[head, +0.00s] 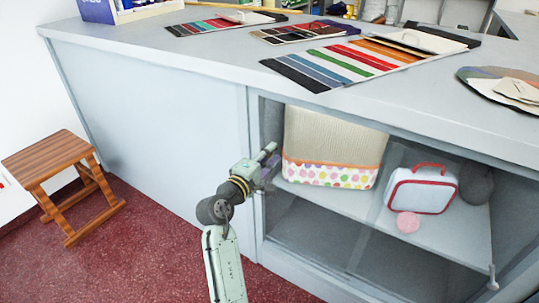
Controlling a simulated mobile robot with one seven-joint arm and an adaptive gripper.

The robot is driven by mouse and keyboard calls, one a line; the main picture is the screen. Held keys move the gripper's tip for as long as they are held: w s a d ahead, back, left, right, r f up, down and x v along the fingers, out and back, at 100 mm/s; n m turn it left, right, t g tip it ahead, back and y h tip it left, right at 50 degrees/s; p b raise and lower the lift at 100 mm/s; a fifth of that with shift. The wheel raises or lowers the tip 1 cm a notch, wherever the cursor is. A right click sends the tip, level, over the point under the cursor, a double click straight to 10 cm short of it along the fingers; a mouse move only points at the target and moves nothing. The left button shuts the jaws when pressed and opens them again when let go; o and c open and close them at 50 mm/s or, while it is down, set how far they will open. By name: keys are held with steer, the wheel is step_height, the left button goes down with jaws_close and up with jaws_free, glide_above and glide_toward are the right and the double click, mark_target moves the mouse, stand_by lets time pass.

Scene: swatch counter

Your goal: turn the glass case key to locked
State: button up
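The glass case (345,235) is built into the front of the grey counter, with dark see-through glass over its shelves. A small light metal piece (492,277), which looks like the key in its lock, sits at the lower right of the case front. It stands roughly upright in the picture; its exact turn is too small to tell. My gripper (273,153) is in front of the left edge of the case, far to the left of the key and apart from it. Its fingers are small and seen from behind, so their opening is unclear. No held object shows.
Inside the case are a woven basket (330,140), a white case with red trim (424,191) and a pink round thing (408,222). Fabric swatch cards (350,62) lie on the counter top. A wooden stool (58,165) stands left on the red floor.

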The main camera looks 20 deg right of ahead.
steer(key=v, duration=0.7)
steer(key=shift+s+a, duration=0.2)
